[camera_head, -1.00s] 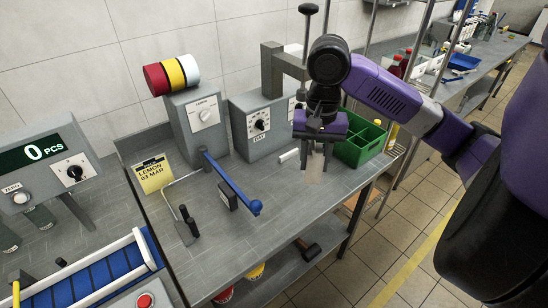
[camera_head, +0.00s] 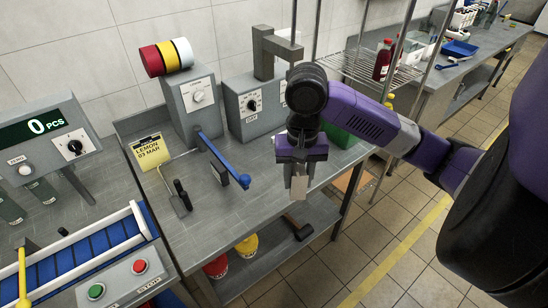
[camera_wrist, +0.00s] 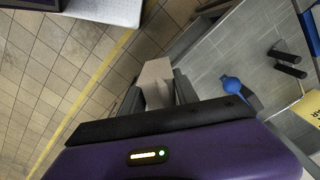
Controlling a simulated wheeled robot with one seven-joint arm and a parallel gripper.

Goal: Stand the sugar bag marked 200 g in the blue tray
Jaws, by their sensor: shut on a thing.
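My gripper (camera_head: 299,176) is shut on a small pale beige bag (camera_head: 299,188), which hangs below the fingers near the bench's front right edge. In the wrist view the bag (camera_wrist: 156,84) shows between the two fingers. No mark on it can be read, so I cannot tell whether it says 200 g. The blue tray (camera_head: 460,48) lies on the far bench at the upper right, well away from my gripper. My arm reaches in from the right.
A green divided crate (camera_head: 340,136) is mostly hidden behind my arm. A blue-handled lever (camera_head: 222,160) and grey mixers stand on the near bench. A wire shelf (camera_head: 372,70) and posts stand before the far bench. Tiled floor (camera_head: 400,225) at right is open.

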